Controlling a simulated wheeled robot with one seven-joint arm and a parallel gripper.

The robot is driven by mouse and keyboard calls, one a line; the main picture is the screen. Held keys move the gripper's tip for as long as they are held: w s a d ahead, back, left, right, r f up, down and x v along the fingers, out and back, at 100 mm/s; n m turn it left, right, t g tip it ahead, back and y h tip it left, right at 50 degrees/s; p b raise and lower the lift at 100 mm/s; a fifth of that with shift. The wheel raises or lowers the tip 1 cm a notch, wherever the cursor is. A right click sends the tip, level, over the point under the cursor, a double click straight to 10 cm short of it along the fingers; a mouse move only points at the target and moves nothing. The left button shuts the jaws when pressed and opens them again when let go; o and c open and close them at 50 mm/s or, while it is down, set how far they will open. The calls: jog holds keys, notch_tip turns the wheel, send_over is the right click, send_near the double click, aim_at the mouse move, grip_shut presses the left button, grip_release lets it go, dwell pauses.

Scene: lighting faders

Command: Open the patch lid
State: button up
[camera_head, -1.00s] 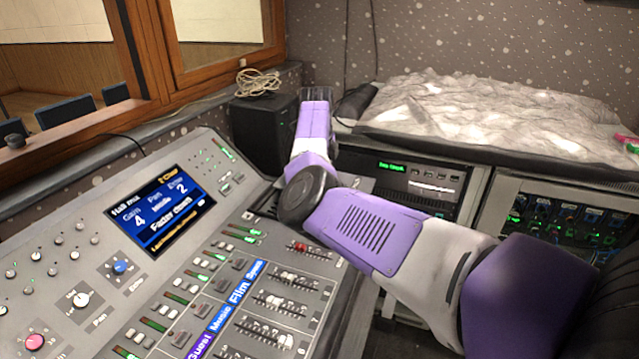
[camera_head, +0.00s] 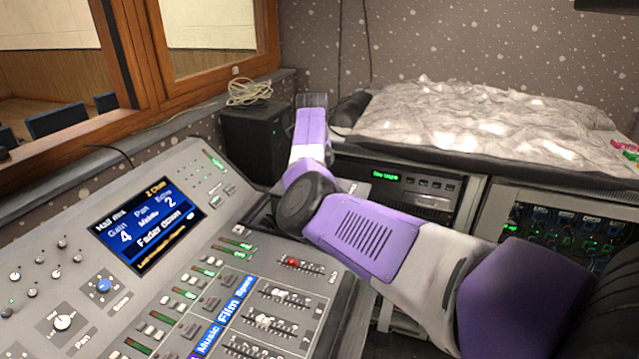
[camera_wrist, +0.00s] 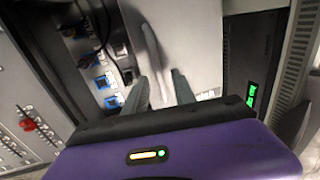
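A pale grey panel (camera_wrist: 178,35), which looks like the patch lid, fills the middle of the wrist view. Beside its left edge is an exposed bay with blue connectors (camera_wrist: 102,82) and dark cables. The two grey fingers of my gripper (camera_wrist: 162,50) lie in front of the panel, near its left side. I cannot tell whether they touch it, or how wide the gap between them is. In the head view my arm hides the fingers, the lid and most of the bay. A dark recess (camera_head: 262,213) shows at the mixing desk's far end.
The mixing desk (camera_head: 185,265) with its screen and faders lies to the left of my arm. A black speaker (camera_head: 250,140) stands behind it. A rack unit with green text (camera_head: 400,180) and a rack of blue jacks (camera_head: 560,225) are on the right.

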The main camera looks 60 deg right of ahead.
notch_tip(320, 180, up, 8)
jog(key=a, duration=0.1)
jog(key=shift+a+f, duration=0.2)
jog(key=shift+a, duration=0.1)
jog(key=shift+s, duration=0.15)
dwell(0.5)
